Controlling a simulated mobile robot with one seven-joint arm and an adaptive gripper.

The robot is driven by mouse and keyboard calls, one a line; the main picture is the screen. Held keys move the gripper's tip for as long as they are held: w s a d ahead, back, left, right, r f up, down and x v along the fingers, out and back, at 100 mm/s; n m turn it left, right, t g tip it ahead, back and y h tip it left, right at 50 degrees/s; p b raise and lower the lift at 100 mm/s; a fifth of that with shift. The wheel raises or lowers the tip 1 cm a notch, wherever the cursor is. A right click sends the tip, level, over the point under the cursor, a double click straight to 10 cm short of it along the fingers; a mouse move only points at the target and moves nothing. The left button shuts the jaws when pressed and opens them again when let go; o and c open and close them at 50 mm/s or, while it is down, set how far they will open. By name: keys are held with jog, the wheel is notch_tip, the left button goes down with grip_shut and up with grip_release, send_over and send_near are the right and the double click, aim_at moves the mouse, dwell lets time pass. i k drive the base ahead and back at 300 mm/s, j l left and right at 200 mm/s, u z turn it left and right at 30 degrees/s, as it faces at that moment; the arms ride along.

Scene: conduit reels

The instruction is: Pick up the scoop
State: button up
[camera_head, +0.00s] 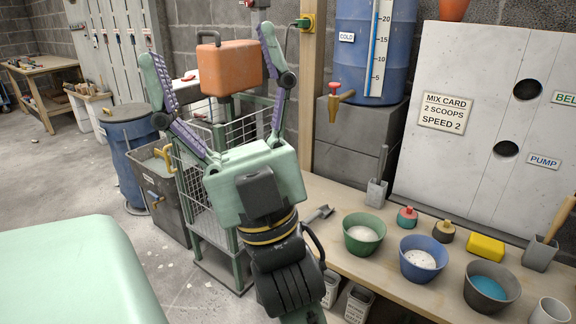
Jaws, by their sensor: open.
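A small grey scoop-like tool (320,214) lies on the wooden bench, just right of my gripper's wrist in the picture. Its near end is close to my arm's outline and is partly hard to make out. A second grey scoop-shaped piece with an upright handle (377,190) stands at the back of the bench. I cannot tell which of them is the scoop. My gripper (208,45) is open, with its fingers spread wide and pointing away, above and left of the bench. Nothing is between the fingers; an orange case (230,68) shows behind them.
The bench (385,270) holds a green bowl (364,240), a blue bowl (423,266), a dark bowl (490,290), a yellow block (485,247) and small bottles. A wire cart (200,195) stands behind my gripper. A blue barrel (372,50) with a tap stands on blocks.

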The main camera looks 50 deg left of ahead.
aim_at(318, 215)
jog(key=u, duration=1.25)
jog(key=z, duration=2.25)
jog(key=u, duration=1.95)
jog(key=i+u, duration=0.15)
jog(key=u, duration=0.2)
jog(key=i+j+u, duration=0.1)
jog(key=i+u, duration=0.2)
jog(key=i, duration=0.8)
